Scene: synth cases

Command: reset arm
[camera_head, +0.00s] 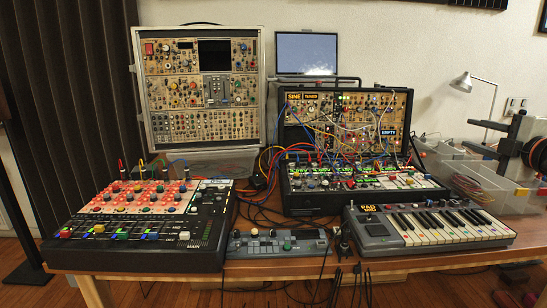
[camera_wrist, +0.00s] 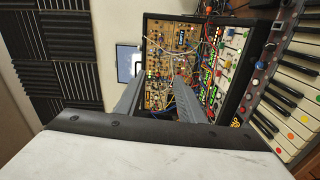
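My gripper (camera_wrist: 165,80) shows in the wrist view as two grey fingers with a clear gap between them. It is open, and nothing is seen between the fingers. Beyond it is the patched modular synth case (camera_wrist: 172,48), partly hidden by the fingers; its contact with them does not show. The pale block and dark edge at the bottom of the wrist view are my own wrist. In the head view I cannot make out my gripper for certain.
The table bears the patched case (camera_head: 345,122), a tall case (camera_head: 202,85), a red-panelled mixer (camera_head: 145,225), a small controller (camera_head: 277,244) and a keyboard (camera_head: 430,226). A monitor (camera_head: 306,53) stands behind. Loose cables hang across the middle. A lamp (camera_head: 462,82) stands at right.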

